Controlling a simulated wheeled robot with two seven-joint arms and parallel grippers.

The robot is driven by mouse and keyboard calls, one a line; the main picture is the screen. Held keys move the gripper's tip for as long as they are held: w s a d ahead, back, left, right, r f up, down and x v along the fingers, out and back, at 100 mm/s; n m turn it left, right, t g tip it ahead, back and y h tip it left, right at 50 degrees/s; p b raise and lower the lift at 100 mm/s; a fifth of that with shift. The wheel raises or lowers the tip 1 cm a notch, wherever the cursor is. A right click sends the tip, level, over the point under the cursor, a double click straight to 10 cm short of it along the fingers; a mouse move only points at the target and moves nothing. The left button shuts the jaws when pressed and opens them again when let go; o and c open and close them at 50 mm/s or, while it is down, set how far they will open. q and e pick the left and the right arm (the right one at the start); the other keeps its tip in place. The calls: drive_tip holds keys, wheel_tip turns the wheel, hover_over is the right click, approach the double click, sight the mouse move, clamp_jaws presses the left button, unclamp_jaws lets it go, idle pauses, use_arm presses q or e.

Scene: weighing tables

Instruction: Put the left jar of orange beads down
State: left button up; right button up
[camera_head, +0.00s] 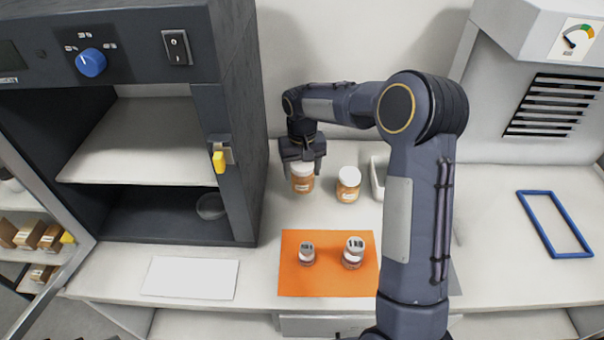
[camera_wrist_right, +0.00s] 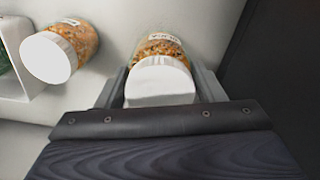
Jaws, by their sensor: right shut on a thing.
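The left jar of orange beads (camera_head: 302,180) has a white lid and stands upright at the back of the table. My right gripper (camera_head: 303,160) reaches down over it and is shut on it. In the right wrist view the jar (camera_wrist_right: 160,82) sits between the two fingers of the gripper (camera_wrist_right: 158,90). Whether its base touches the table is hard to tell. A second jar of orange beads (camera_head: 348,185) with a white lid stands just to its right, apart from it. It also shows in the right wrist view (camera_wrist_right: 62,52). My left gripper is not in view.
An orange mat (camera_head: 330,285) in front holds two small jars (camera_head: 307,254) (camera_head: 353,252). A dark cabinet (camera_head: 228,130) with an open front stands left. A white tray (camera_head: 379,178) is behind my arm. A blue frame (camera_head: 555,224) and a white sheet (camera_head: 190,278) lie on the table.

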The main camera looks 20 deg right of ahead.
sight(302, 178)
drive_tip(key=shift+w+d+f, duration=0.25)
drive_tip(key=shift+w+f, duration=0.3)
drive_tip(key=shift+f, duration=0.2)
drive_tip(key=shift+f+p, duration=0.3)
drive_tip(key=shift+f, duration=1.1)
drive_tip(key=shift+f, duration=0.1)
drive_tip(key=o, duration=1.1)
